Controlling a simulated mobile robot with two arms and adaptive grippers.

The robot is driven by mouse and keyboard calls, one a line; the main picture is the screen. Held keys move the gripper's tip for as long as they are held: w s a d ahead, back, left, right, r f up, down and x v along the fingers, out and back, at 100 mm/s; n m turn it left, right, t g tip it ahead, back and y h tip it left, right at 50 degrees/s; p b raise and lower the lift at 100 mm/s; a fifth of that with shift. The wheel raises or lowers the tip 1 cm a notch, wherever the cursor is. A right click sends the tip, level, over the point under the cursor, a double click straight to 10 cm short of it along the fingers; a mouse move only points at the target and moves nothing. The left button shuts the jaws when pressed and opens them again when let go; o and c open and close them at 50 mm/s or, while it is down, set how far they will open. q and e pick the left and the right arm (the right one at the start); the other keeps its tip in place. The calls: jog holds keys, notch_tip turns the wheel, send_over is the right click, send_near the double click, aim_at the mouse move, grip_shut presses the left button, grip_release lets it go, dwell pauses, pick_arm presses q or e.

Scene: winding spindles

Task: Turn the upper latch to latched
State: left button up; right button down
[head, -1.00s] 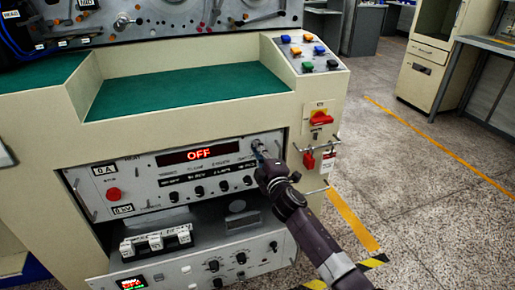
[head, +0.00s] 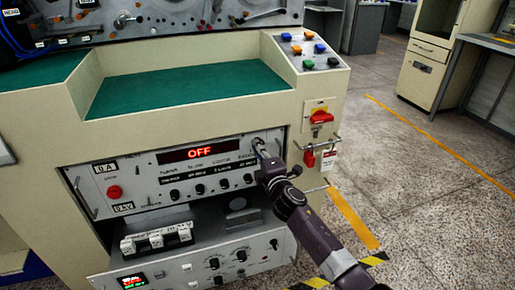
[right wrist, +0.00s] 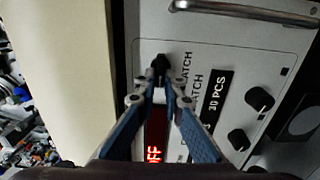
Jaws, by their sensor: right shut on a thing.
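The upper latch (right wrist: 160,64) is a small black knob on the pale front panel, with the word LATCH printed beside it in the right wrist view. My right gripper (right wrist: 160,82) is shut on this knob, its two blue-sided fingers closing together at it. In the head view my right gripper (head: 260,148) reaches the upper right corner of the panel (head: 140,176) and hides most of the latch there. The knob's exact angle is hard to read. My left gripper is not in view.
The red display (head: 200,152) reads OFF. Several black knobs and a red button (head: 114,192) are on the same panel. A red switch (head: 321,117), a red padlock-like piece (head: 309,158) and metal handles are close right of my gripper.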

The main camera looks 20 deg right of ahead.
jog(key=c, duration=2)
grip_release()
jog(key=shift+c, duration=0.2)
jog(key=shift+s, duration=0.15)
jog(key=s, duration=1.1)
jog(key=shift+s+d, duration=0.2)
jog(key=shift+s, duration=0.15)
jog(key=shift+f, duration=0.1)
